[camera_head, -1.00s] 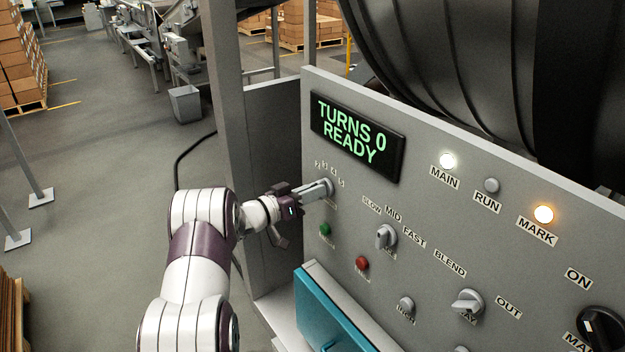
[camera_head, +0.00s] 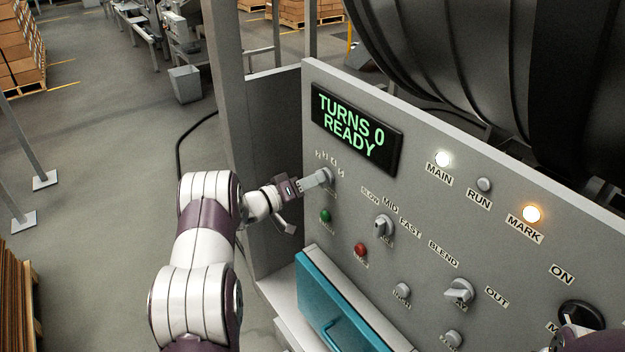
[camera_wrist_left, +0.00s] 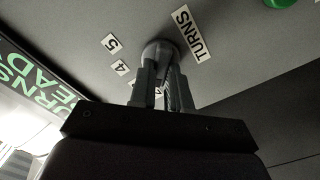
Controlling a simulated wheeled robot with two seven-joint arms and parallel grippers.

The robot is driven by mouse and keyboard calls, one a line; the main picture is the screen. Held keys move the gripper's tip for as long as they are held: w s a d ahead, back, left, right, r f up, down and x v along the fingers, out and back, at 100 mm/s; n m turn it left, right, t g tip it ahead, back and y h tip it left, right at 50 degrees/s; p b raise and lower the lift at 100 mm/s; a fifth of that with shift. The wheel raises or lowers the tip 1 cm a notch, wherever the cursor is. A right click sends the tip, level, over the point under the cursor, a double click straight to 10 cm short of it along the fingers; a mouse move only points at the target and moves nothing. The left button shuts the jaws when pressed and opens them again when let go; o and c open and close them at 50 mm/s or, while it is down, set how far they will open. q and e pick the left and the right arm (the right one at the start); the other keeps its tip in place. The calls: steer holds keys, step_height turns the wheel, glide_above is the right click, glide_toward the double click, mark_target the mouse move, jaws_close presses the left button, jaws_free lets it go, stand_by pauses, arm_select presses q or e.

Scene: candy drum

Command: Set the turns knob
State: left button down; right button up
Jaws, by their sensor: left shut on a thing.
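The turns knob (camera_wrist_left: 160,50) is a grey round knob on the panel, beside a TURNS label and number labels in the left wrist view. In the head view it is mostly hidden behind my left gripper (camera_head: 318,180). My left gripper, also in the left wrist view (camera_wrist_left: 168,85), is shut on the knob, one finger on each side. The display (camera_head: 357,121) above it reads TURNS 0 READY. Part of my right arm shows at the bottom right corner; its gripper's fingers cannot be made out.
A green button (camera_head: 325,215) and a red button (camera_head: 361,249) sit below the knob. The speed knob (camera_head: 383,227) and the blend knob (camera_head: 459,291) are to the right. The MAIN lamp (camera_head: 442,159) and MARK lamp (camera_head: 531,213) are lit. A teal drawer front (camera_head: 330,305) juts out below.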

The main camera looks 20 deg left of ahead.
arm_select(q)
steer(key=c, duration=1.1)
jaws_free()
steer(key=b+v, duration=0.3)
steer(key=v, duration=0.9)
steer(key=shift+s+a+b, duration=0.25)
steer(key=shift+b, duration=0.05)
